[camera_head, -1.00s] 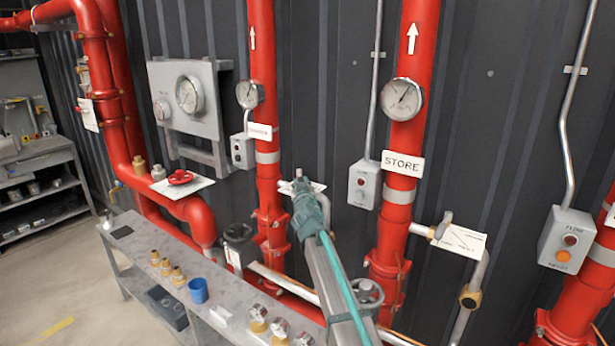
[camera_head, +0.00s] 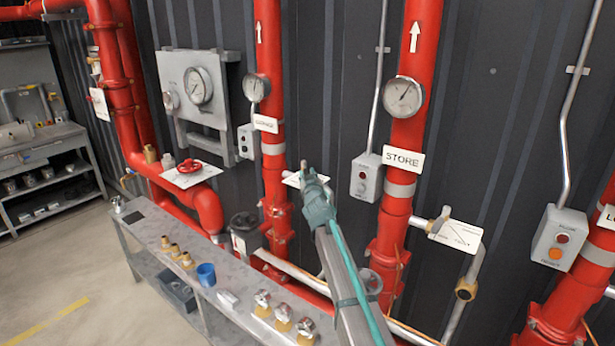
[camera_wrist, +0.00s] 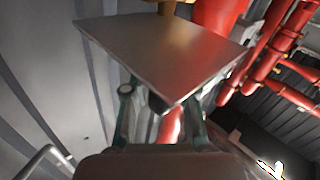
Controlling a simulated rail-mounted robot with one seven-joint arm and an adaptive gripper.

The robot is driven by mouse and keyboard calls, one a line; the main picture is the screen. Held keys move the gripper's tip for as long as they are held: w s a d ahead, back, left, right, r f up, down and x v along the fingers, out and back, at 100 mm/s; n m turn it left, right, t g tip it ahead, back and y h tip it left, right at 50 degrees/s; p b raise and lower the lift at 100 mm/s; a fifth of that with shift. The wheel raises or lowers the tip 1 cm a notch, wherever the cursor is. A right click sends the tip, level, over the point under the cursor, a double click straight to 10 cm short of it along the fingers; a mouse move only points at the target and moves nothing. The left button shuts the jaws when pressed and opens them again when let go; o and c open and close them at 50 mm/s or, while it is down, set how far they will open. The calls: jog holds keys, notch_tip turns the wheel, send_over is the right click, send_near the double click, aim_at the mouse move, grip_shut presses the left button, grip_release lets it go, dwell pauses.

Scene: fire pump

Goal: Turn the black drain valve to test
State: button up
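My gripper (camera_head: 313,180), teal-green, reaches up to a small pale plate (camera_head: 291,179) on the pipe between the two middle red risers. A grey upright tip (camera_head: 303,166) shows just above the fingers. In the wrist view the plate (camera_wrist: 165,50) is a large grey sheet across my fingers (camera_wrist: 160,105), which stand apart and are partly covered by it. A small dark piece (camera_wrist: 156,103) shows between them, clear of both sides; I cannot tell whether it is the black drain valve's handle. The valve is not clearly visible in the head view.
A similar lever with a white plate (camera_head: 459,236) is on the right. A black-topped fitting (camera_head: 245,228) and a red handwheel (camera_head: 190,167) are left.

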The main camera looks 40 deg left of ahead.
jog(key=shift+o, duration=1.2)
jog(key=v, duration=1.2)
